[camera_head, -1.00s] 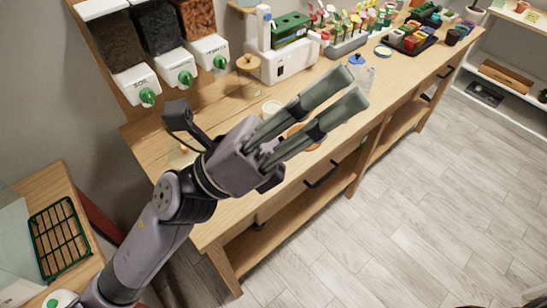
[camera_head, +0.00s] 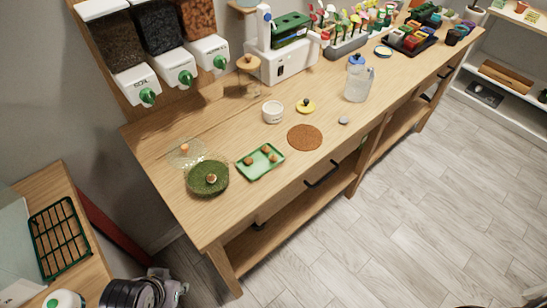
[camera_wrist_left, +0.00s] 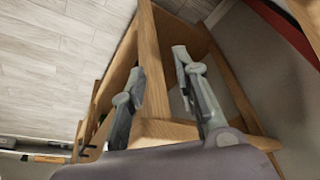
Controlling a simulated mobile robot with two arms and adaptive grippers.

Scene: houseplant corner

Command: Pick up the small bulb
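Several small brown bulbs (camera_head: 249,161) lie in a green tray (camera_head: 259,172) near the front left of the table. One bulb (camera_head: 211,179) sits on a round green moss pad (camera_head: 208,190), and an orange-brown one (camera_head: 184,148) is at the clear dish (camera_head: 198,148) behind it. I cannot tell which is the small bulb meant. My left gripper (camera_wrist_left: 160,64) is open and empty in the left wrist view, with its fingers apart beside the table's wooden frame. In the head view only part of my left arm shows at lower left. My right gripper is not in view.
The wooden table (camera_head: 180,225) also holds a white pot (camera_head: 272,111), a yellow lid with a dark knob (camera_head: 306,106), a brown round mat (camera_head: 305,138) and a clear jug (camera_head: 357,82). Dispensers (camera_head: 180,70) hang behind. A shelf with a green rack (camera_head: 60,238) stands at left.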

